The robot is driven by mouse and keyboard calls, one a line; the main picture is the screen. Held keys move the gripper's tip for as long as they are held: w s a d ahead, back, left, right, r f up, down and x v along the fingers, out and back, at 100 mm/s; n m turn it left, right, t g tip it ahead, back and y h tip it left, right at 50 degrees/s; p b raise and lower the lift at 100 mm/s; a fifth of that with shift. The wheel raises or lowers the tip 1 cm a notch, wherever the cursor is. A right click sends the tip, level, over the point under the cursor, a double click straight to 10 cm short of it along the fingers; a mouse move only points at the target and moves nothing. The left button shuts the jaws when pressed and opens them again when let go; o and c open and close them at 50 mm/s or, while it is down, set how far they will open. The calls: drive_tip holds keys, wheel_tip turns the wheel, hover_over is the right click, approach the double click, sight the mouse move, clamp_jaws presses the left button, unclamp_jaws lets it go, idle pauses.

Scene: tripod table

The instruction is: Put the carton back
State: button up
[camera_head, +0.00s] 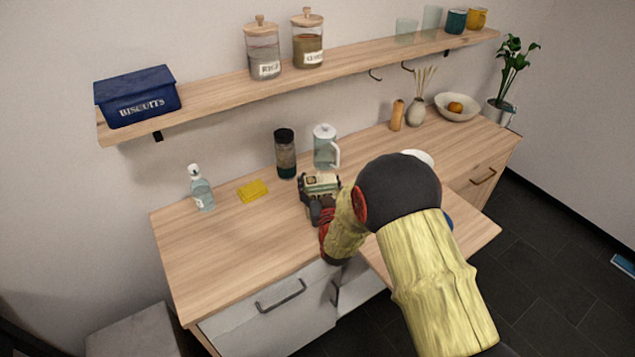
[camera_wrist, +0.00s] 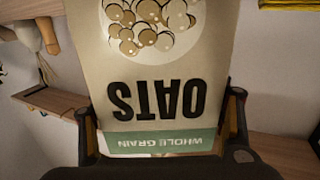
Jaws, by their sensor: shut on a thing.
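The carton is a cream oats box with a green band, its label upside down in the wrist view (camera_wrist: 155,70). It fills the middle of that view. My gripper (camera_wrist: 160,108) is shut on it, with one dark finger against each side. In the head view, a small cream and green part of the carton (camera_head: 321,181) shows at my gripper (camera_head: 319,197), over the back middle of the counter (camera_head: 235,245). My arm hides part of the counter there. I cannot tell whether the carton's base touches the counter.
Close behind the carton stand a dark-lidded jar (camera_head: 285,155) and a glass pitcher (camera_head: 325,148). A yellow sponge (camera_head: 252,191) and a bottle (camera_head: 200,188) stand left. The wall shelf (camera_head: 215,98) holds a blue biscuit tin (camera_head: 138,96) and jars. The counter's left front is clear.

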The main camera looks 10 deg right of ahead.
drive_tip(key=shift+r, duration=0.15)
drive_tip(key=shift+f, duration=0.2)
drive_tip(key=o, duration=1.5)
drive_tip(key=shift+r, duration=0.1)
